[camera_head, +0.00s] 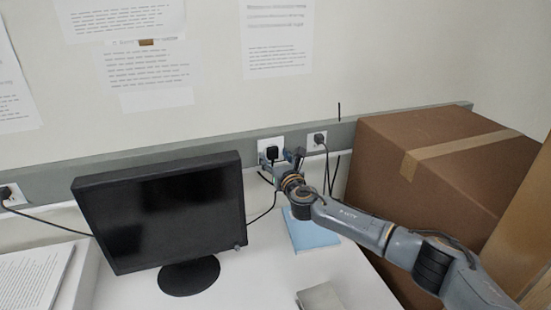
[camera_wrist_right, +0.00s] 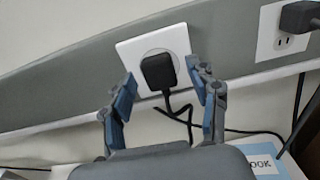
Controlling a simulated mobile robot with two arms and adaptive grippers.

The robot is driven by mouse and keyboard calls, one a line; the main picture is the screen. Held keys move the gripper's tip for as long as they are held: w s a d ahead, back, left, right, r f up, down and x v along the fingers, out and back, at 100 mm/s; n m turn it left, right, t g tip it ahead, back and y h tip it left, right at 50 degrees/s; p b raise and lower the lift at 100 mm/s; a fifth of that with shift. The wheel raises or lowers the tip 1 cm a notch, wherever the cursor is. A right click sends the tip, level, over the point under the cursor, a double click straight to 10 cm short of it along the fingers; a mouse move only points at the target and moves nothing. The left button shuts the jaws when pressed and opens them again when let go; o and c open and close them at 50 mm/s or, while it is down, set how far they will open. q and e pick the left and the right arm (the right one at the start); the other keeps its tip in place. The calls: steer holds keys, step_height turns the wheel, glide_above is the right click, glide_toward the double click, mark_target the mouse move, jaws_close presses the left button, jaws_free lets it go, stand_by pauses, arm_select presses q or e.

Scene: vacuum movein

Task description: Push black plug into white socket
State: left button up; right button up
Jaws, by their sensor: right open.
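The black plug (camera_head: 272,153) sits at the face of the white socket (camera_head: 264,144) on the grey wall rail. In the right wrist view the plug (camera_wrist_right: 158,72) covers the middle of the square socket plate (camera_wrist_right: 128,50), and its cable hangs down. Whether the plug is fully seated cannot be told. My right gripper (camera_wrist_right: 163,95) is open. Its two fingers stand to the left and right of the plug, with visible gaps on both sides. In the head view the right gripper (camera_head: 281,160) is just in front of the socket. My left gripper is not in view.
A black monitor (camera_head: 165,210) stands on the white desk to the left. A large cardboard box (camera_head: 400,160) is at the right. A second plug (camera_head: 319,138) is in an outlet nearby. A blue book (camera_head: 310,234) lies below my right arm.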

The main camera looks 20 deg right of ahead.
steer(key=shift+s, duration=0.1)
steer(key=s, duration=1.2)
steer(key=shift+d, duration=0.2)
steer(key=shift+w, duration=0.1)
